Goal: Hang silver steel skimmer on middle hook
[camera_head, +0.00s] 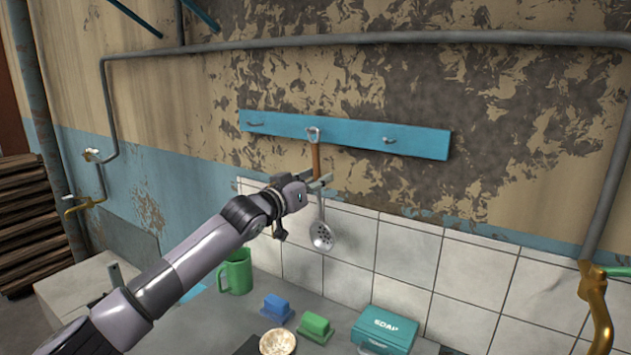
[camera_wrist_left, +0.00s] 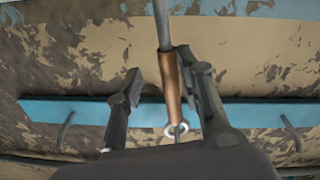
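The silver steel skimmer (camera_head: 321,236) has a perforated bowl, a brown handle grip and a metal end ring. It hangs upright, bowl down, against the wall in the head view. Its ring lies over the middle of the blue hook board (camera_head: 420,141), at the middle hook, which shows partly within the ring in the left wrist view. My left gripper (camera_head: 322,182) is at the handle. In the left wrist view its fingers (camera_wrist_left: 165,80) are apart on either side of the brown grip (camera_wrist_left: 171,88). The grip is close to the right finger, with a clear gap to the left one.
The left hook (camera_head: 255,124) and right hook (camera_head: 389,140) are empty. A pipe (camera_head: 400,38) runs above the board. Below are a green mug (camera_head: 238,272), blue and green blocks, a soap box (camera_head: 386,328) and a brass tap (camera_head: 594,300) at right.

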